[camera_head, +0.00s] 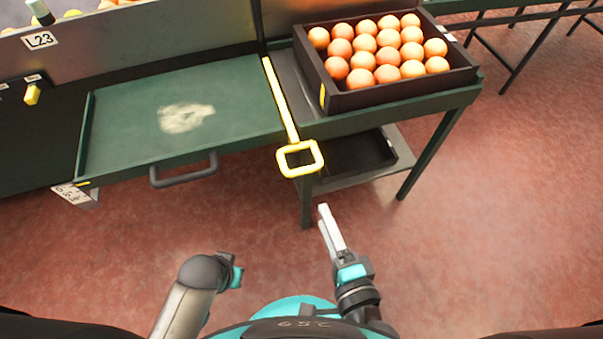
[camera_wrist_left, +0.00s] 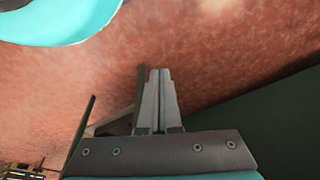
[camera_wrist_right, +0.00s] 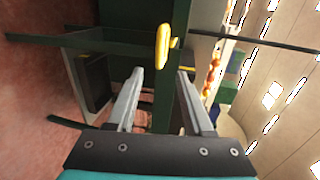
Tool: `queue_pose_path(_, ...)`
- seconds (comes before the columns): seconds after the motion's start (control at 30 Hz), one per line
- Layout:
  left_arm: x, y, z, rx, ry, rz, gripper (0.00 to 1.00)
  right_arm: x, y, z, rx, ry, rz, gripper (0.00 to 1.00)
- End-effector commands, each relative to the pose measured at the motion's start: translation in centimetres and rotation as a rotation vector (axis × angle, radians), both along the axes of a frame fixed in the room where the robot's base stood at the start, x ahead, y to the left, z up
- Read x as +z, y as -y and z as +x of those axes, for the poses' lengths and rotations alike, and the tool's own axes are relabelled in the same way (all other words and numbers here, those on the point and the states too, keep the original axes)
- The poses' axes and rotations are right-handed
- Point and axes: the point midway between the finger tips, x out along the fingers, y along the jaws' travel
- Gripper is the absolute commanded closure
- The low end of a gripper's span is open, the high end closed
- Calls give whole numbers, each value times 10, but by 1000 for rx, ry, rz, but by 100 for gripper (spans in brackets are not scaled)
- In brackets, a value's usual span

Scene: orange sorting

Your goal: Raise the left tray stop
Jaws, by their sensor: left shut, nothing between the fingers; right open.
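A yellow bar with a square loop handle (camera_head: 300,158) lies along the seam between the empty green tray (camera_head: 235,100) and the crate stand. I take it for the tray stop. Its yellow handle also shows ahead of my right gripper in the right wrist view (camera_wrist_right: 163,45). My right gripper (camera_head: 325,210) is open and empty, below and in front of the handle, apart from it; its two spread fingers show in the right wrist view (camera_wrist_right: 160,78). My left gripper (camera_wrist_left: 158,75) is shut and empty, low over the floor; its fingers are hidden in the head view.
A dark crate (camera_head: 385,97) of oranges stands on the green stand right of the yellow bar. A grey pull handle (camera_head: 184,170) sticks out from the tray's front. A dark box (camera_head: 355,160) sits on the shelf below. The red floor in front is clear.

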Motion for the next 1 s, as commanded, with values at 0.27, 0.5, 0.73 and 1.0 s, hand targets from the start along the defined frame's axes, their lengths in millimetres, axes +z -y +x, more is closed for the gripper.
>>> queue_pose_path(0.27, 17, 2, 10, 1, 31, -4, 100, -10, -15, 47, -3, 4, 0, 48)
queue_pose_path(0.5, 38, 3, 19, 2, 64, -10, 100, -21, -30, 95, -2, 4, -1, 48)
queue_pose_path(0.73, 57, 3, 24, 3, 90, -13, 100, -28, -40, 126, -1, 2, -6, 48)
queue_pose_path(1.0, 66, 4, 25, 4, 100, -14, 100, -30, -44, 137, 1, 0, -7, 48)
